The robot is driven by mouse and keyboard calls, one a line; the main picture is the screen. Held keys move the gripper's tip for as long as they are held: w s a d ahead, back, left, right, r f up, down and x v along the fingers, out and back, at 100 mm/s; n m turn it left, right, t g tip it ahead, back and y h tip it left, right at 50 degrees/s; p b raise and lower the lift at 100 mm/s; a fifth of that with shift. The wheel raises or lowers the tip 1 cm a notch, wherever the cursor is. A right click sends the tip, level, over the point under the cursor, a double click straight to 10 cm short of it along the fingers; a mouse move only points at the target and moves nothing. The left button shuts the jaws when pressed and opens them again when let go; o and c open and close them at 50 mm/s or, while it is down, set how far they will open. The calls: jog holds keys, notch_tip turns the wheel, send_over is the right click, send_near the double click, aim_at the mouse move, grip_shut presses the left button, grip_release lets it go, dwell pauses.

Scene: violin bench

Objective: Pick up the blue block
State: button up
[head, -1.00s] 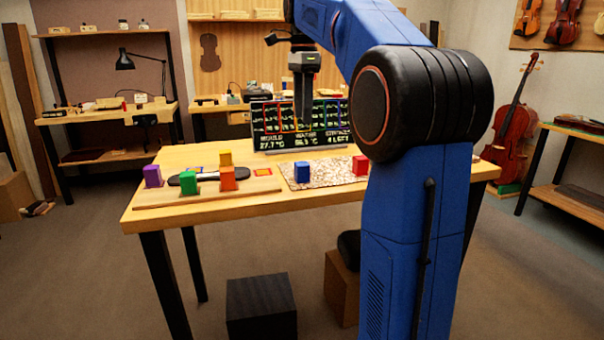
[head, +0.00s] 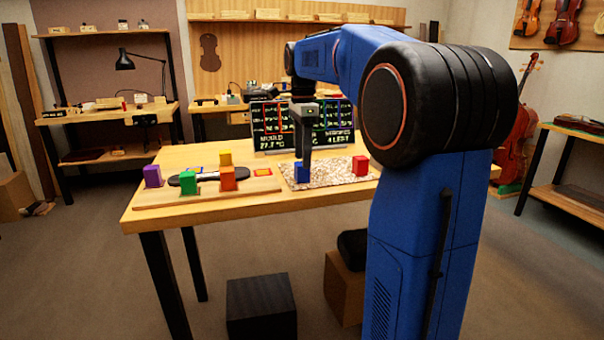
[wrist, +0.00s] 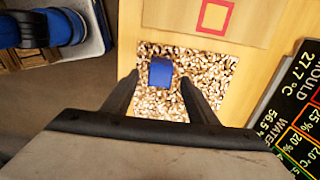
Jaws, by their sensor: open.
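The blue block (head: 302,173) stands on the speckled mat (head: 330,178) on the wooden table. My gripper (head: 303,160) is over the blue block, pointing down, with its fingertips close to the block's top. In the wrist view the blue block (wrist: 161,72) lies between the two open fingers of my gripper (wrist: 160,80), nearer the left finger. I cannot tell whether either finger touches it.
A red block (head: 360,165) stands at the mat's right end. Purple (head: 152,176), green (head: 186,183), orange (head: 228,178) and yellow (head: 225,158) blocks stand to the left. A dark display board (head: 275,138) stands behind the mat.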

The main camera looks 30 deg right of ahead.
notch_tip(320, 180, down, 5)
jog(key=shift+a+r, duration=0.1)
dwell(0.3)
jog(key=c, duration=1.1)
jog(key=shift+r, duration=0.1)
notch_tip(320, 180, up, 10)
jog(key=shift+f, duration=0.15)
